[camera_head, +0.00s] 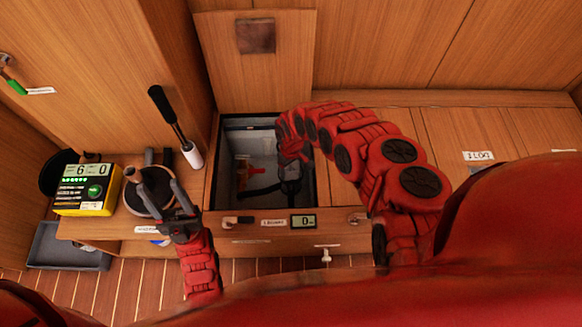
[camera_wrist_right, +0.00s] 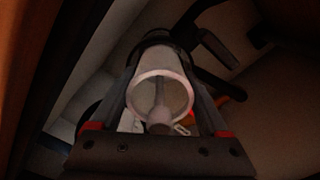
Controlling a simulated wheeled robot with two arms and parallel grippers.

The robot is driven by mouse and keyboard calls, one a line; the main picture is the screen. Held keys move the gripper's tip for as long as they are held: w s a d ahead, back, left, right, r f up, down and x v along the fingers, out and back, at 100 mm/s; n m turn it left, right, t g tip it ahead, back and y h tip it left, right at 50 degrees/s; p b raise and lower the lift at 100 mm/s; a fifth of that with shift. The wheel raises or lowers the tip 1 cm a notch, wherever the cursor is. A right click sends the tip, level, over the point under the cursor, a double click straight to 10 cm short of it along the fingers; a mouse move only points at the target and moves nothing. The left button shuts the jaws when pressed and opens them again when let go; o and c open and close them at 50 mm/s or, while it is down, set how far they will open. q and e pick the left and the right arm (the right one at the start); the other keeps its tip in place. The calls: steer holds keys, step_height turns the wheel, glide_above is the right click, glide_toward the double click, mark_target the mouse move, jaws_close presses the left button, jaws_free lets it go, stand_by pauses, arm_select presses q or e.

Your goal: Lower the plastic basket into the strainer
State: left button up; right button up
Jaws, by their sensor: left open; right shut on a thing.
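My right gripper (camera_head: 290,182) is down inside the open floor compartment. In the right wrist view, a pale translucent cylinder with a round rim, which looks like the plastic basket (camera_wrist_right: 187,95), sits between its fingers, and the gripper is shut on it. A rod with a rounded end shows inside the rim. A dark ring lies around or behind the cylinder's far end; I cannot tell whether this is the strainer or how deep the basket sits. In the head view the arm and shadow hide the basket. My left gripper (camera_head: 168,195) is open over a dark round disc (camera_head: 147,203) on the bench.
The compartment (camera_head: 312,190) has tight walls around my right arm; a red-orange part (camera_head: 262,191) lies inside. Its hatch (camera_head: 280,75) stands open behind. A yellow meter (camera_head: 85,190), a black-handled pump-like tool (camera_head: 175,125) and a grey tray (camera_head: 65,247) are at left.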

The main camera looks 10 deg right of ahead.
steer(key=shift+f, duration=0.3)
steer(key=shift+r, duration=0.3)
steer(key=shift+r+p, duration=0.2)
steer(key=shift+p, duration=0.2)
stand_by(0.9)
steer(key=shift+f, duration=0.45)
stand_by(0.4)
steer(key=shift+r, duration=0.15)
steer(key=shift+r+p, duration=0.3)
steer(key=shift+p, duration=0.1)
stand_by(1.0)
